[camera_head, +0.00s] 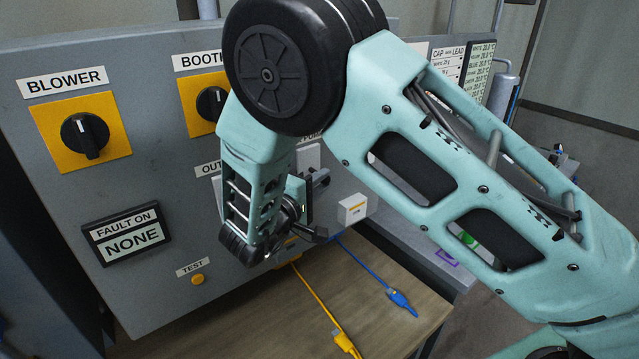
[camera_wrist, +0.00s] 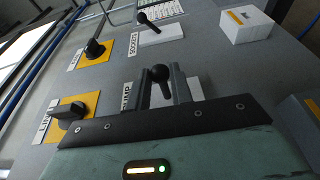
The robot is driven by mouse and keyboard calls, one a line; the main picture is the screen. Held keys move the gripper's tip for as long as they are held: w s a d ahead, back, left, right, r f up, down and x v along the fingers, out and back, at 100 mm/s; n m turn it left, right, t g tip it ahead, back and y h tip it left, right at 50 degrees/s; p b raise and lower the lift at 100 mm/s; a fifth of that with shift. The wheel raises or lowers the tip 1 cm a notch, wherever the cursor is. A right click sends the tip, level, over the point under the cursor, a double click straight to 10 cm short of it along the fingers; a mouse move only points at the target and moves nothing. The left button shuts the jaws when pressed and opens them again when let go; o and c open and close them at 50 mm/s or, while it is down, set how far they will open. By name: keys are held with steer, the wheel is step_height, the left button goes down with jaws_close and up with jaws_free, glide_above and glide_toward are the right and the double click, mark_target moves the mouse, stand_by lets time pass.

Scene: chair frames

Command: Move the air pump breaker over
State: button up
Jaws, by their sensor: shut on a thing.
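The air pump breaker (camera_wrist: 161,76) is a black lever with a ball end on a white plate, beside a label partly hidden but reading like PUMP. In the wrist view it stands between the two dark fingers of my gripper (camera_wrist: 162,88), which is shut on it. In the head view my gripper (camera_head: 312,207) is against the grey panel (camera_head: 150,190), and my arm hides the lever and most of its label.
BLOWER (camera_head: 85,135) and BOOTH (camera_head: 211,103) rotary switches sit on yellow plates. A similar SOCKET lever (camera_wrist: 147,23) and a white box (camera_wrist: 246,24) are nearby. A fault display (camera_head: 127,234) reads NONE. Yellow (camera_head: 318,308) and blue (camera_head: 372,272) cables lie on the wooden surface below.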

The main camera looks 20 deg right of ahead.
steer(key=shift+w+r+p, duration=0.15)
steer(key=shift+r+p, duration=0.65)
steer(key=shift+r, duration=0.1)
steer(key=shift+f, duration=0.1)
steer(key=shift+w+a+r+p, duration=0.1)
steer(key=shift+w+r+p, duration=0.2)
steer(key=shift+r+p, duration=0.45)
steer(key=shift+o, duration=0.2)
steer(key=o, duration=0.8)
steer(key=shift+o, duration=0.2)
